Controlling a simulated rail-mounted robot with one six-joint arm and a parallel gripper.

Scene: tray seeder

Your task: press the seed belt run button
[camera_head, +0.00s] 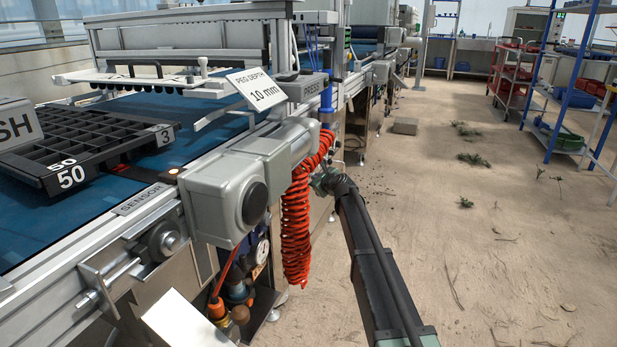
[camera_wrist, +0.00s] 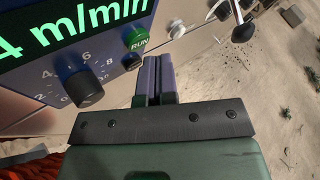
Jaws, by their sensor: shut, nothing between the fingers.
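The green run button (camera_wrist: 137,40), with the word RUN on it, sits on a blue control panel (camera_wrist: 110,35) in the wrist view. A black round button (camera_wrist: 132,62) is just below it. My gripper (camera_wrist: 158,62) is shut and empty. Its fingertips point toward the panel's right edge, to the right of and slightly below the green button in the picture. A gap shows between them and the green button. In the head view my arm reaches toward the machine's side beside the orange coiled hose; the button does not show there.
On the panel are a black dial (camera_wrist: 82,90) with numbers and a green display (camera_wrist: 70,25) reading "4 m/min". A black ball-ended lever (camera_wrist: 243,30) stands at upper right. The orange coiled hose (camera_head: 296,225) hangs close to my arm. The aisle floor (camera_head: 500,260) at right is mostly clear.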

